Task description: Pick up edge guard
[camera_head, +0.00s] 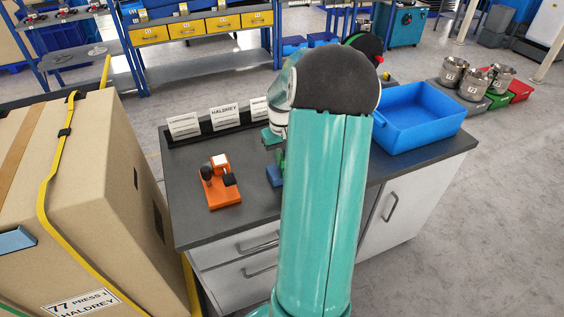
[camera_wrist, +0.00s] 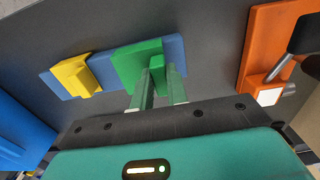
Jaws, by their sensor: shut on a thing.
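In the wrist view, a green piece (camera_wrist: 133,66) with a raised tab sits across a blue bar (camera_wrist: 106,72) on the dark worktop. A yellow block (camera_wrist: 75,76) sits on the bar's left part. My gripper (camera_wrist: 158,80) has its two fingers on either side of the green tab and is shut on it. The green piece still appears to touch the bar. No label shows which part is the edge guard. In the head view, my arm hides most of my gripper and the green piece; the blue bar's end (camera_head: 273,176) shows.
An orange fixture (camera_head: 222,194) with black parts stands left of the blue bar in the head view. A blue bin (camera_head: 420,112) stands at the worktop's right. Label cards (camera_head: 224,116) line the back edge. A large carton (camera_head: 80,200) stands close on the left.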

